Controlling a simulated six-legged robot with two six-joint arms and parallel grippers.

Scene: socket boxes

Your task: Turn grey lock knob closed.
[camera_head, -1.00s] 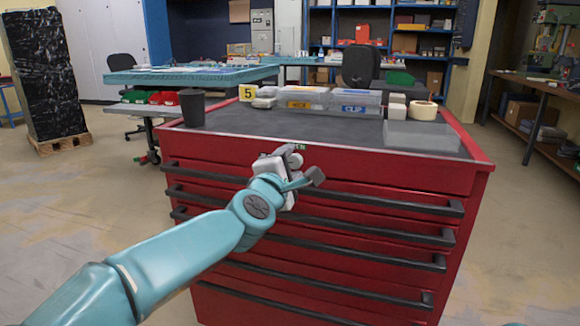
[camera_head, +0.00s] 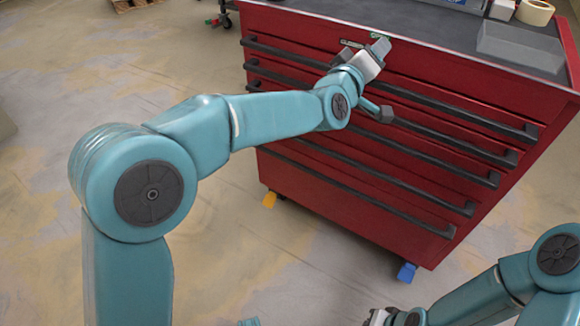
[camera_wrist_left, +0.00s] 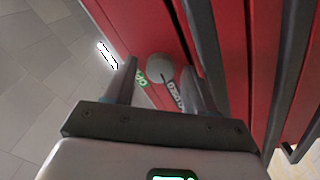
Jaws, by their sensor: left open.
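The grey lock knob (camera_wrist_left: 160,67) is a round knob on the red front of the cabinet, seen in the left wrist view. A green label (camera_wrist_left: 141,79) and a lettered plate (camera_wrist_left: 175,95) lie beside it. My left gripper (camera_wrist_left: 158,76) is open, with one finger on each side of the knob in that view; I cannot tell whether they touch it. In the head view my left gripper (camera_head: 363,49) is at the top of the cabinet front and hides the knob. My right gripper (camera_head: 390,317) is at the bottom edge, partly cut off.
The red drawer cabinet (camera_head: 330,185) has several long black handles (camera_head: 440,105) below the lock, close to my left wrist. A clear tray (camera_head: 520,46) and a tape roll (camera_head: 535,12) are on its dark top.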

